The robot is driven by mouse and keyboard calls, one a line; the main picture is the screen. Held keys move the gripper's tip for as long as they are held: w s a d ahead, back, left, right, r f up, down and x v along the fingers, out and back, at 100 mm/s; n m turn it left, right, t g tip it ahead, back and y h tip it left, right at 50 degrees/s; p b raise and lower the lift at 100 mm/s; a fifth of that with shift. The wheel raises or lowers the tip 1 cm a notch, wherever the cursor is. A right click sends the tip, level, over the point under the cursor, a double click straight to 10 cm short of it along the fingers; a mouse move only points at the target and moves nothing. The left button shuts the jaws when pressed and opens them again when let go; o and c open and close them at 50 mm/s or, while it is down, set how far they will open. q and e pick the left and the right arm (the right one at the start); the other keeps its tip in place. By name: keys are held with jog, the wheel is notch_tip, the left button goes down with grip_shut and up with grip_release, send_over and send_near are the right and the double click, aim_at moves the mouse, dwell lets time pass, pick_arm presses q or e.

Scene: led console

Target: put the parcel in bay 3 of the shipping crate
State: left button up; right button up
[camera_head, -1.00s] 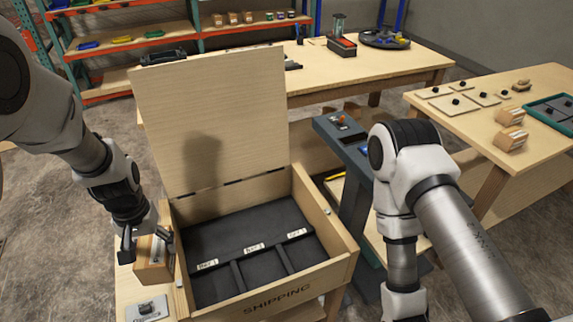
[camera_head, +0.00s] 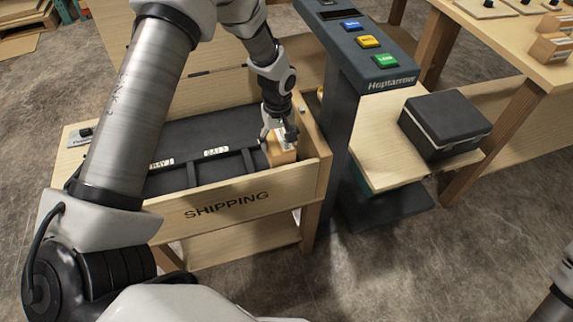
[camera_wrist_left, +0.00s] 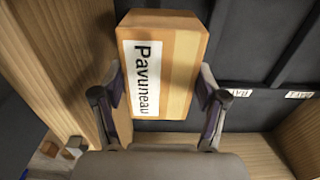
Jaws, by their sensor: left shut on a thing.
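The wooden shipping crate (camera_head: 230,200) has a dark interior with dividers and small white bay labels along a ledge. Two labels show to the left of my left gripper (camera_head: 279,134); the rightmost bay's label is hidden. My left gripper is shut on the parcel (camera_head: 283,156), a small tan box, low in the crate's right end, over the rightmost compartment. I cannot tell whether it touches the floor. In the left wrist view the parcel (camera_wrist_left: 180,75), with a white "Pavuneau" label, sits between the fingers (camera_wrist_left: 160,100) beside a wooden wall. My right gripper is out of view.
A dark console (camera_head: 360,45) with blue, yellow and green buttons stands just right of the crate. Beyond it a black case (camera_head: 445,125) sits on a low wooden shelf (camera_head: 385,160).

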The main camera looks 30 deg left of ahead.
aim_at(279, 141)
pick_arm(q)
notch_tip(279, 141, down, 6)
jog(key=shift+w+f+b, duration=0.1)
jog(key=shift+f+b, duration=0.15)
jog(key=shift+b, duration=0.15)
jog(key=o, duration=1.7)
jog(key=shift+f, duration=0.1)
notch_tip(279, 141, up, 12)
jog(key=shift+r+p, duration=0.15)
jog(key=shift+p, duration=0.7)
